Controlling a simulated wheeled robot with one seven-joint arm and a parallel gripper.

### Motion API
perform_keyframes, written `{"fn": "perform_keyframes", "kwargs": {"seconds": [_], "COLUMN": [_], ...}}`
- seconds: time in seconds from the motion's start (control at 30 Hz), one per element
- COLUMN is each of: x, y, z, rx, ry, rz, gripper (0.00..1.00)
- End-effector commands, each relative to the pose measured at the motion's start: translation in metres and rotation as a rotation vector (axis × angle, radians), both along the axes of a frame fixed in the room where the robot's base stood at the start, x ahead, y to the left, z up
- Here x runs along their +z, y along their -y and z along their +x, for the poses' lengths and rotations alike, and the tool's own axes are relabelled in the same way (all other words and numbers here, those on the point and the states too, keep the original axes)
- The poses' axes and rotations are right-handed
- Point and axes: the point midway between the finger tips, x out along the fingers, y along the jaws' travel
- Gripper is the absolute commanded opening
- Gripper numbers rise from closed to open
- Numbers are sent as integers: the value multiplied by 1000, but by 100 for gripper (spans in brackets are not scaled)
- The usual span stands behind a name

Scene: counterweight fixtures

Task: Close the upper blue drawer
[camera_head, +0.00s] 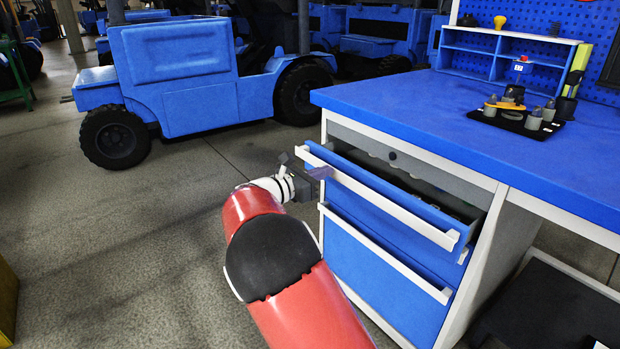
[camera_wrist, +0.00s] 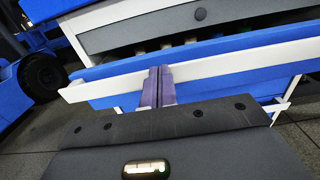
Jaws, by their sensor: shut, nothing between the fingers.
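The upper blue drawer (camera_head: 400,212) is pulled out from the workbench, with a white handle rail along its front. Its open top shows small items inside, too dark to make out. My gripper (camera_head: 321,172) is at the left part of this drawer's front, with its fingers shut and empty. In the wrist view the two purple-grey fingers (camera_wrist: 159,72) lie side by side, their tips overlapping the white rail of the upper drawer (camera_wrist: 225,62). I cannot tell whether they touch it.
A lower blue drawer (camera_head: 375,265) sits below, its white rail under the upper one. The blue worktop (camera_head: 430,105) overhangs above, with a black tray (camera_head: 515,120) holding small parts. A blue vehicle (camera_head: 190,75) stands behind at left. The floor (camera_head: 130,230) at left is clear.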

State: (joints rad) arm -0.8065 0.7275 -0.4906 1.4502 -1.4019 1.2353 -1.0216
Motion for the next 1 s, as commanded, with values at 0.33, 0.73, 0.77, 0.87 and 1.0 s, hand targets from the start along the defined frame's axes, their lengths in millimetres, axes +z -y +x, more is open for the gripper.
{"fn": "perform_keyframes", "kwargs": {"seconds": [0.33,0.73,0.77,0.87,1.0], "x": [0,2,3,2,0], "y": [2,59,64,76,82], "z": [2,42,46,55,59], "rx": [1,-4,-4,-2,1], "ry": [0,-2,0,-1,-1], "rz": [0,-1,-1,-2,-1], "gripper": [0,0,0,0,0]}}
